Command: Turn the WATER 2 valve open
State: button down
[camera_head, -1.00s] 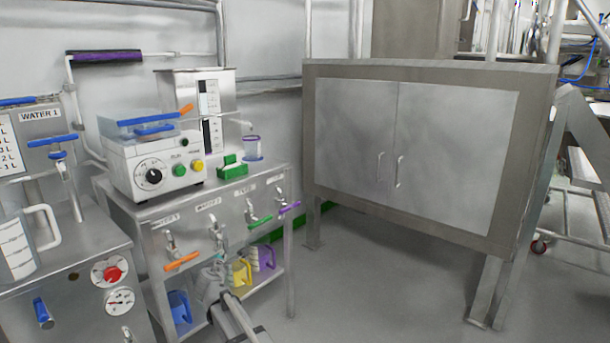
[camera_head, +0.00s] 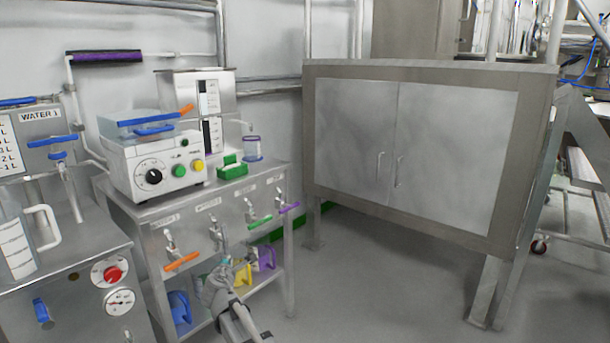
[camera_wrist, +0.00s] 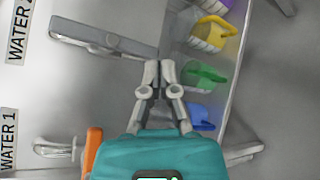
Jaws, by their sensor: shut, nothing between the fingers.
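The WATER 2 valve (camera_head: 215,232) is on the front of the steel cart, second from the left. Its grey lever (camera_wrist: 105,38) also shows in the wrist view beside the WATER 2 label (camera_wrist: 18,32), and in the head view it hangs roughly downward. My gripper (camera_head: 226,262) is just below the lever in the head view. In the wrist view my gripper (camera_wrist: 160,70) is shut and empty, with its fingertips close to the lever's free end. I cannot tell whether they touch it.
An orange-handled valve (camera_head: 182,261) is to the left; green-handled (camera_head: 259,221) and purple-handled (camera_head: 289,207) valves are to the right. Coloured jugs, including a yellow one (camera_head: 243,273), stand on the lower shelf. A steel cabinet (camera_head: 340,150) stands right; the floor before it is clear.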

jog(key=s+d, duration=0.2)
jog(key=shift+s+d, duration=0.15)
jog(key=shift+d, duration=0.2)
dwell(0.4)
jog(key=s+d+f+m+g+h+p, duration=0.15)
jog(key=d+m, duration=0.25)
jog(key=d, duration=0.4)
jog(key=s+d+f+m+g+h+p, duration=0.1)
jog(key=s+d+f+m+g+h, duration=0.15)
jog(key=d+m, duration=0.4)
jog(key=s+d+f+m+g+h+p, duration=0.1)
jog(key=d+m+g, duration=0.2)
jog(key=d, duration=0.7)
jog(key=s+d+f+m+g+y+p, duration=0.15)
jog(key=s+d+m+g, duration=0.25)
jog(key=s+d+m, duration=0.4)
jog(key=s+d+m+g+y+p, duration=0.25)
jog(key=s+d+m+g, duration=0.2)
jog(key=s, duration=0.65)
notch_tip(320, 180, up, 36)
jog(key=p, duration=3.7)
jog(key=shift+w+d+r+n, duration=0.15)
jog(key=shift+d+r+n, duration=0.1)
jog(key=shift+n, duration=0.05)
